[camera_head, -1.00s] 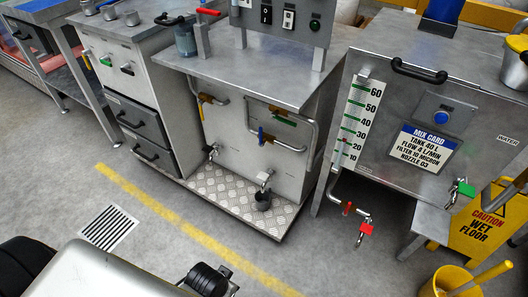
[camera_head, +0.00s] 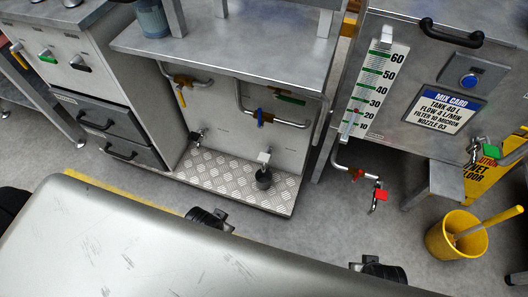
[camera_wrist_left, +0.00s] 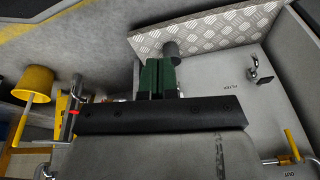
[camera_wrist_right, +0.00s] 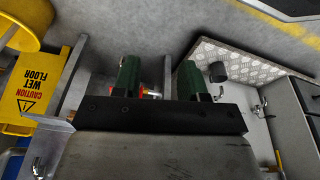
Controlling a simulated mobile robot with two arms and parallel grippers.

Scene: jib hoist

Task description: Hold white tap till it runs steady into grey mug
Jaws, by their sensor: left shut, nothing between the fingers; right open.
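The white tap (camera_head: 264,157) sticks out low on the grey panel of the middle bench. The dark grey mug (camera_head: 264,179) stands upright on the treadplate just below it. No running water can be made out. In the left wrist view my left gripper (camera_wrist_left: 157,62) is shut and empty, its green fingers pointing toward the mug (camera_wrist_left: 171,49); they seem to hide the tap. In the right wrist view my right gripper (camera_wrist_right: 159,75) is open and empty, with the mug (camera_wrist_right: 217,72) beyond its right finger. Neither gripper's fingers can be made out in the head view.
A second, dark tap (camera_head: 196,136) is left of the white one. The treadplate (camera_head: 215,176) is otherwise bare. Right are a red-handled tap (camera_head: 380,195), a grey stand (camera_head: 432,185) and a yellow bucket (camera_head: 455,235).

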